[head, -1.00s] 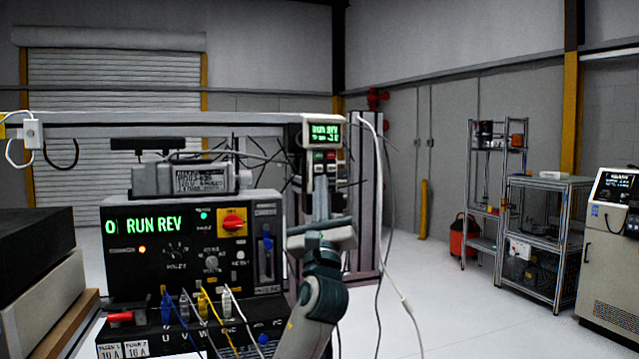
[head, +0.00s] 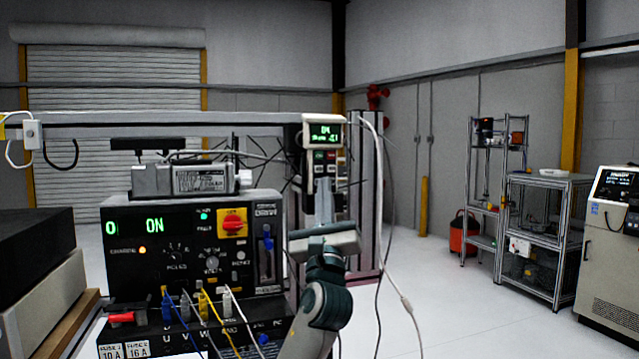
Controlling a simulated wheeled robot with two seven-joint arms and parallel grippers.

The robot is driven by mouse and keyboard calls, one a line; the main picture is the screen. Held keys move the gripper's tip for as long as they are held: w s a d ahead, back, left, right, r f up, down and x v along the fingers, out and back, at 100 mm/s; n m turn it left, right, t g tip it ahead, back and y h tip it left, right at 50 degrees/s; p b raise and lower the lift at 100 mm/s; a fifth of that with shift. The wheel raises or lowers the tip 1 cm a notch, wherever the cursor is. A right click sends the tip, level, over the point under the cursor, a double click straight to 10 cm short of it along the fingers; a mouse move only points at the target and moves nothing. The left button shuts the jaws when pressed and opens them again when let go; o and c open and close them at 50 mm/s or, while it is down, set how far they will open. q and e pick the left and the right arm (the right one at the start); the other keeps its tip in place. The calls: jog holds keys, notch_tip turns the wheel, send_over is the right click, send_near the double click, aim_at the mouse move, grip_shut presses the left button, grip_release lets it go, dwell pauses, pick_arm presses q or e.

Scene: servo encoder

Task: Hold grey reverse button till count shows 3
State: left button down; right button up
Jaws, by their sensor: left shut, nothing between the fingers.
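A hand pendant (head: 311,140) hangs from the rail's right end, with a small green screen (head: 325,132) on top. Its top line seems to read ON; the small line below is too blurred to read surely. Under the screen are a green and a red button, with paler, greyish buttons (head: 331,168) below them; which one is reverse I cannot read. My left gripper (head: 324,186) points up, shut and empty, with its tips just below or in front of the lower buttons. I cannot see contact. My right gripper is not in view.
The drive box (head: 260,215) shows ON in large green letters, with a 0 at left. Coloured leads plug into its front. A motor unit (head: 200,180) sits on top. A white cable (head: 379,190) hangs right of the pendant. Open floor lies to the right.

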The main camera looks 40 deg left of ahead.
pick_arm(q)
jog(key=d, duration=0.1)
jog(key=s+d+p, duration=0.1)
jog(key=d, duration=0.1)
jog(key=s+d+p, duration=0.1)
jog(key=shift+s+d, duration=0.15)
jog(key=shift+d, duration=0.15)
jog(key=shift+r+p, duration=0.15)
jog(key=shift+p, duration=0.15)
dwell(0.5)
